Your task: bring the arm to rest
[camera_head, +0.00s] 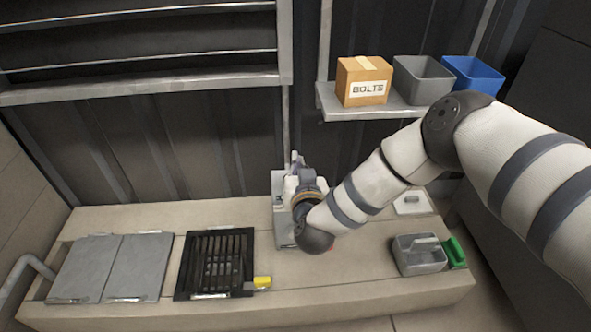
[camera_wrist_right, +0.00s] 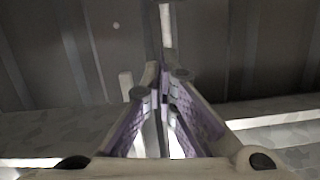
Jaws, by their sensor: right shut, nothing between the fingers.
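My right arm (camera_head: 408,150) comes in from the right of the head view and bends down over the bench. Its gripper (camera_head: 294,160) is at the back middle of the bench, in front of a grey upright fixture (camera_head: 283,228), and is partly hidden by my own wrist. In the right wrist view the two fingers (camera_wrist_right: 161,75) come together at their tips, with nothing seen between them. I cannot tell whether the gripper touches the fixture. My left gripper is not in view.
A concrete bench (camera_head: 330,285) carries grey lids (camera_head: 110,268), a black grate (camera_head: 214,263), a yellow block (camera_head: 262,282), a grey caddy (camera_head: 418,262) and a green item (camera_head: 455,252). A shelf (camera_head: 330,105) above holds a bolts box (camera_head: 362,82), a grey bin (camera_head: 423,80) and a blue bin (camera_head: 474,75).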

